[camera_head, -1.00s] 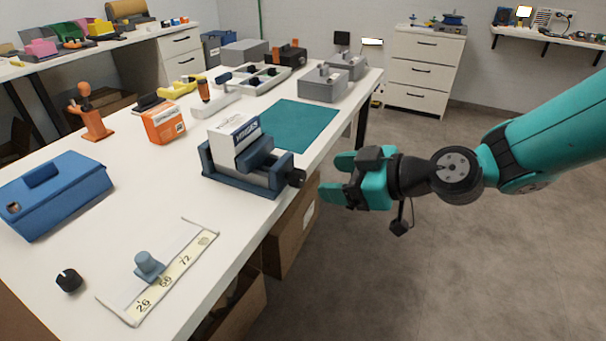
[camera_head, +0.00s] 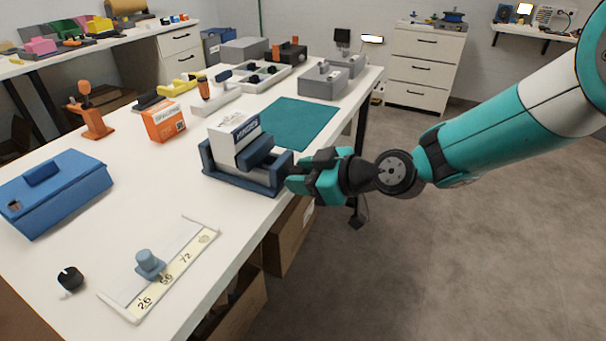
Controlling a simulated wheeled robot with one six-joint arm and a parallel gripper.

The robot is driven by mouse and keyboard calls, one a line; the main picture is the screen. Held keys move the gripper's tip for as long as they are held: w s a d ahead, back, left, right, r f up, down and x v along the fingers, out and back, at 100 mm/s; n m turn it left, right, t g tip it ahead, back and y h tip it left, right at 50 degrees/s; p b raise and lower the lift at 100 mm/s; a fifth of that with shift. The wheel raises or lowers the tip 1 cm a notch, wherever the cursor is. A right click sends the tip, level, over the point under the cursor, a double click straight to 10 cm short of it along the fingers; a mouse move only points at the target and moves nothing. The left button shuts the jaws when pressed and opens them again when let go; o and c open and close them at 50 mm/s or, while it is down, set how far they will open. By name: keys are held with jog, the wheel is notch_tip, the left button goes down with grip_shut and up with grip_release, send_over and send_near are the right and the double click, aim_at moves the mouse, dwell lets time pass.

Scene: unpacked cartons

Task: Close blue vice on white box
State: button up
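The blue vice (camera_head: 223,179) stands on the white table near its right edge. The white box (camera_head: 233,124), with dark lettering on its side, sits upright between the vice's jaws. The movable jaw (camera_head: 258,153) is close to the box; I cannot tell whether it touches. My gripper (camera_head: 296,178) is at the right end of the vice, where the dark handle was visible. The handle is now hidden by the fingers. I cannot tell whether the fingers are shut on it.
A blue toolbox (camera_head: 56,193) stands at the left. A sliding gauge with a knob (camera_head: 150,264) lies at the front. An orange box (camera_head: 164,122) and a teal mat (camera_head: 299,122) are behind the vice. Cardboard cartons (camera_head: 291,234) stand below the table edge.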

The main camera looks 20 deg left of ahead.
jog(key=shift+m+g, duration=0.3)
jog(key=m+g, duration=0.1)
jog(key=m, duration=0.1)
jog(key=m+g+p, duration=0.1)
jog(key=m+g, duration=0.1)
jog(key=m+g+y, duration=0.1)
jog(key=m, duration=0.2)
jog(key=shift+w+f+g, duration=0.1)
jog(key=shift+w+g, duration=0.2)
jog(key=shift+w, duration=0.05)
dwell(0.3)
dwell(0.3)
jog(key=o, duration=0.9)
jog(key=shift+d, duration=0.15)
jog(key=v, duration=1.7)
jog(key=shift+d+f+p, duration=0.15)
jog(key=shift+p, duration=0.15)
